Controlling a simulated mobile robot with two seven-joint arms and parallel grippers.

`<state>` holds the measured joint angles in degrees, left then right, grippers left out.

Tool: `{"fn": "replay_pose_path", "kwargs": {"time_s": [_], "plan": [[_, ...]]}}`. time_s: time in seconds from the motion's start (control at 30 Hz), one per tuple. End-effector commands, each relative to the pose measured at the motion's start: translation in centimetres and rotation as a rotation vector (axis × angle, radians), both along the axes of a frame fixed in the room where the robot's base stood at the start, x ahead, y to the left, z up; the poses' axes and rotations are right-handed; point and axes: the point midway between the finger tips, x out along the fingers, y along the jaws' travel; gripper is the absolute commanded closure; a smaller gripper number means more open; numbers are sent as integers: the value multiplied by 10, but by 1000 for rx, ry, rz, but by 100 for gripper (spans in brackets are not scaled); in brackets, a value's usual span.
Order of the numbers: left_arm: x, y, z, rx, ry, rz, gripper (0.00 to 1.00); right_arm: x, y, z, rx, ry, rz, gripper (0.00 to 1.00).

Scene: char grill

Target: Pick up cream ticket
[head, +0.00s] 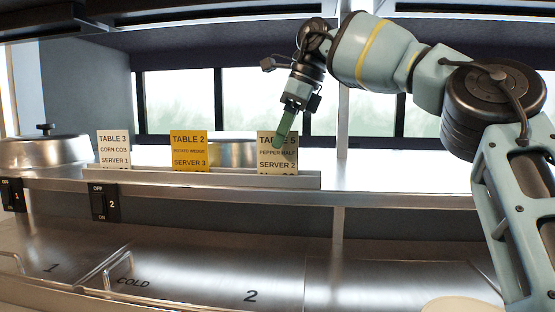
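A cream ticket (277,166) reading TABLE 5, PEPPER HALF, SERVER 2 stands upright at the right end of the metal ticket rail (220,179). My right gripper (281,135) reaches down from above, and its green fingers overlap the ticket's upper part, covering some of the top line. The fingers line up in this view, so I cannot tell whether they are apart or closed on the ticket. The ticket's lower edge is in the rail. My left gripper is not in view.
A yellow TABLE 2 ticket (189,150) and a paler TABLE 3 ticket (113,148) stand left on the same rail. A domed metal lid (45,151) is at far left, and a round metal pan (233,153) is behind the rail. The shelf right of the rail is clear.

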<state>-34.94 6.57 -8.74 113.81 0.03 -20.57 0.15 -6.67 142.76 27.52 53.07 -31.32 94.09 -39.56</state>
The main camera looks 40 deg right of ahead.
Motion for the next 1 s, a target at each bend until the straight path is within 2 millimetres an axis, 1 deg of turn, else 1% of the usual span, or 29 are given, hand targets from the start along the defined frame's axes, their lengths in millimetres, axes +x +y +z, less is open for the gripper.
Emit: {"fn": "replay_pose_path", "kwargs": {"time_s": [0.2, 0.3, 0.5, 0.53, 0.73, 0.77, 1.0], "plan": [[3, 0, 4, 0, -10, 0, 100, 6, 5, -19, 0, -2, 1, 71], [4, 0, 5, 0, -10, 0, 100, 7, 7, -23, -1, -2, -1, 71], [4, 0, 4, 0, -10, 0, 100, 7, 7, -24, -1, -2, -1, 71], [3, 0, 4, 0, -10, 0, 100, 7, 7, -24, -1, -2, -1, 72], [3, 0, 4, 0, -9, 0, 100, 7, 7, -24, -1, -2, -1, 98], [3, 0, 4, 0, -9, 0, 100, 7, 7, -24, -1, -2, -1, 100], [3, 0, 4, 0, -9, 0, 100, 7, 7, -24, -1, -2, 0, 100]]}}
